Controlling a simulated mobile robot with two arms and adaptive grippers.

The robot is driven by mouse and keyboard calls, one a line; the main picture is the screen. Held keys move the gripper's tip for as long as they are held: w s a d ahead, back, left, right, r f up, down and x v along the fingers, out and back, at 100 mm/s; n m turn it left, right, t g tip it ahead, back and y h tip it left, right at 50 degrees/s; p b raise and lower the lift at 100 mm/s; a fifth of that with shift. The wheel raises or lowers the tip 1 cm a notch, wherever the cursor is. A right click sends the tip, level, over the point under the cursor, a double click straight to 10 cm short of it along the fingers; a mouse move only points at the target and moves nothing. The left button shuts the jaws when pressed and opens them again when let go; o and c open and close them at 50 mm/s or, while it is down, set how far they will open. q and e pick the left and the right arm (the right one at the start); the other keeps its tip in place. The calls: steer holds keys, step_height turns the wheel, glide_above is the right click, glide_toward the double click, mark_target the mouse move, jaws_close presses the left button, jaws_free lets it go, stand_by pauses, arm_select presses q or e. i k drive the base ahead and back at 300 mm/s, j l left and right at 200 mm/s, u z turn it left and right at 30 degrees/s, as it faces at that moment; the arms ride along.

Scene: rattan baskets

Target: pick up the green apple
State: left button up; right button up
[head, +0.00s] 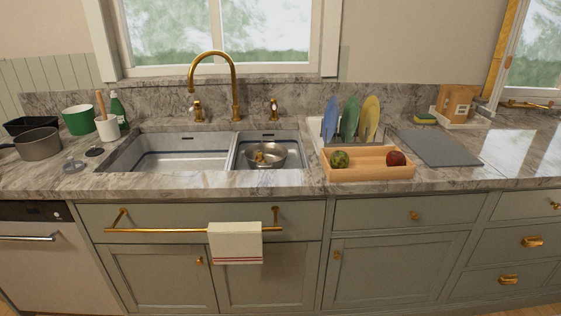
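A green apple (340,159) with some darker patches sits in the left part of a light wooden tray (368,174) on the counter, right of the sink. A dark red apple (396,158) sits in the same tray, toward its right end. The two apples are apart. Neither of my grippers shows in the head view.
A dish rack with blue, green and yellow plates (370,118) stands just behind the tray. A dark grey board (438,147) lies to its right. The double sink (180,160) with a metal bowl (262,155) is left. A towel (235,243) hangs on a rail below.

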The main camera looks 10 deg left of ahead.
mark_target(339, 159)
steer(key=i+l, duration=0.2)
steer(key=i, duration=0.15)
steer(key=i+l, duration=0.15)
steer(key=i, duration=0.25)
steer(key=i+l, duration=0.2)
steer(key=i, duration=0.15)
